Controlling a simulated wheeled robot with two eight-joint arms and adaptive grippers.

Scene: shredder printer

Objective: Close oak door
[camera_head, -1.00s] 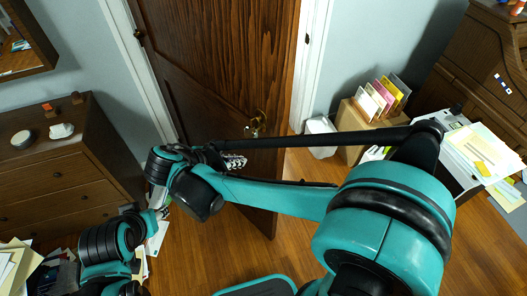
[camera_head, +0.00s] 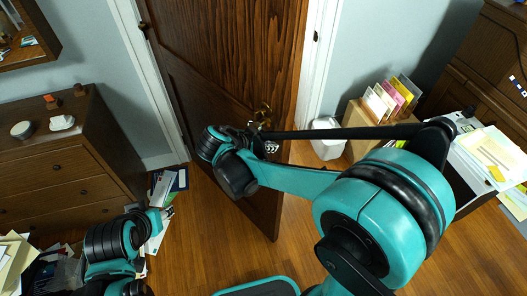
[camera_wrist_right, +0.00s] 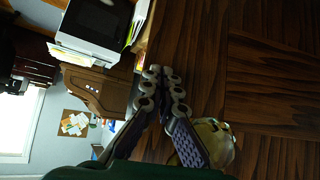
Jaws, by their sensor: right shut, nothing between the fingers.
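The oak door (camera_head: 225,62) is dark brown panelled wood and stands ajar in its white frame, its free edge toward the right. A brass knob (camera_head: 263,111) sits near that edge. My right gripper (camera_head: 271,147) is just below the knob, in front of the door face, and partly hidden by its own wrist. In the right wrist view the gripper (camera_wrist_right: 163,74) is shut and empty, with the door (camera_wrist_right: 255,75) beside it and the knob (camera_wrist_right: 222,135) next to its right finger. I cannot tell whether it touches the door.
A brown dresser (camera_head: 55,180) stands left of the door. A white bin (camera_head: 326,138) and a wooden file holder (camera_head: 358,128) stand to the right, near a paper-covered printer (camera_head: 490,150). Papers lie on the floor at left. Wooden floor (camera_head: 215,250) is clear below the door.

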